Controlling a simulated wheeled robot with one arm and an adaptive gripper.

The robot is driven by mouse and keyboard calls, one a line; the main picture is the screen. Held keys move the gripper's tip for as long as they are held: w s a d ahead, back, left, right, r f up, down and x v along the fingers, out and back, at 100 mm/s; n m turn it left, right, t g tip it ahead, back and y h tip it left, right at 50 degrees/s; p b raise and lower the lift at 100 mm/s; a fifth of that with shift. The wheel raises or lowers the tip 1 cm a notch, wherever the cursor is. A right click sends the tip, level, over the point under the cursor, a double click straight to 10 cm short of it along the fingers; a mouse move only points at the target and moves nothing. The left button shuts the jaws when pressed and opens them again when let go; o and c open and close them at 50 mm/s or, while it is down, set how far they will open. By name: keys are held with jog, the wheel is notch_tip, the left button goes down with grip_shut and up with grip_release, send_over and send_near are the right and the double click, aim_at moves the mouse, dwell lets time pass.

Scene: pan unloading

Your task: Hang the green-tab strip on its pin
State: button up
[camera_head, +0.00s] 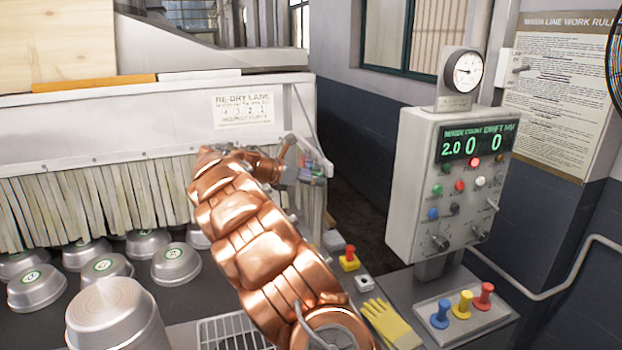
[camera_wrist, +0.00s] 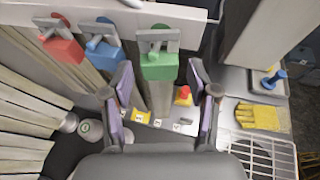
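My gripper (camera_wrist: 160,68) is open in the wrist view, with one purple-padded finger on each side of the green tab (camera_wrist: 158,68). Gaps show between both fingers and the tab. The tab sits below a grey bracket at the white rail, and a pale strip (camera_wrist: 160,98) hangs beneath it between the fingers. I cannot tell how the tab sits on its pin. A blue tab (camera_wrist: 104,54) and a red tab (camera_wrist: 64,50) are to its left, under similar brackets. In the head view my copper arm hides most of the gripper, near the rail's right end.
Pale curtain strips (camera_head: 100,200) hang along the lane, with upturned metal pans (camera_head: 176,264) below. A control box (camera_head: 440,190) stands to the right. Yellow gloves (camera_head: 390,322), a red button (camera_head: 349,258) and a wire rack (camera_head: 230,332) are on the bench.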

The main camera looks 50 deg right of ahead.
dwell(0.3)
jog(key=v, duration=1.2)
jog(key=s+a+f+m+y, duration=0.4)
jog(key=s+a+f+m, duration=0.1)
jog(key=s+a, duration=0.7)
jog(key=s+a+f+m+t+y, duration=0.1)
jog(key=s+a+f+m+y, duration=0.3)
jog(key=s+a+f, duration=0.3)
jog(key=s+a+f+m+y+b, duration=0.1)
jog(key=s+a+f+m+y, duration=0.4)
jog(key=s+a, duration=1.3)
jog(key=shift+s+f+m, duration=0.1)
jog(key=shift+f+m, duration=0.45)
jog(key=shift+m, duration=0.05)
jog(key=shift+d, duration=0.1)
